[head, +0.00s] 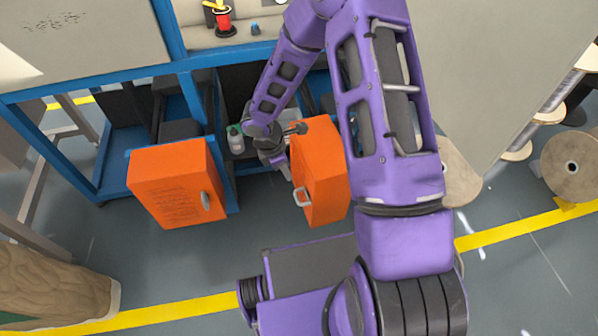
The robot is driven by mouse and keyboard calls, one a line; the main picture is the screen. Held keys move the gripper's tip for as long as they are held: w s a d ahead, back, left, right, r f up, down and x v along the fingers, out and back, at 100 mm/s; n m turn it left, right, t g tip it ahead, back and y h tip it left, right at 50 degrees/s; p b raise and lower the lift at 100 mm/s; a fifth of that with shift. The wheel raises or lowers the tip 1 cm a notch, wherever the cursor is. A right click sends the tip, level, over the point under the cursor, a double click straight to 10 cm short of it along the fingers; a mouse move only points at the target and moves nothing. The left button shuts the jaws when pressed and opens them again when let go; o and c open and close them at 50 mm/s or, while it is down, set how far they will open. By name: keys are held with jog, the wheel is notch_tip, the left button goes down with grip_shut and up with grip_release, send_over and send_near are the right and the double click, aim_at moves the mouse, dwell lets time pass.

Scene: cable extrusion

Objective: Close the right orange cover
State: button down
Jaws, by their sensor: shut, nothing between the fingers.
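My gripper (287,172) is shut and empty, just left of the cover and above the handle. I cannot tell whether it touches the cover. My purple arm hides part of the cover's right side and the area behind it.
The left orange cover (172,185), with a grey handle (206,201), faces forward on the blue frame (80,180). A small bottle (235,140) stands in the dark opening between the covers. Cable spools (572,167) are at far right.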

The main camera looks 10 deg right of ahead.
aim_at(319, 174)
jog(key=d+f+b, duration=0.1)
jog(key=d+f, duration=0.5)
jog(key=f, duration=0.2)
jog(key=shift+w+f, duration=0.4)
jog(key=shift+d+b, duration=0.2)
jog(key=shift+b, duration=0.1)
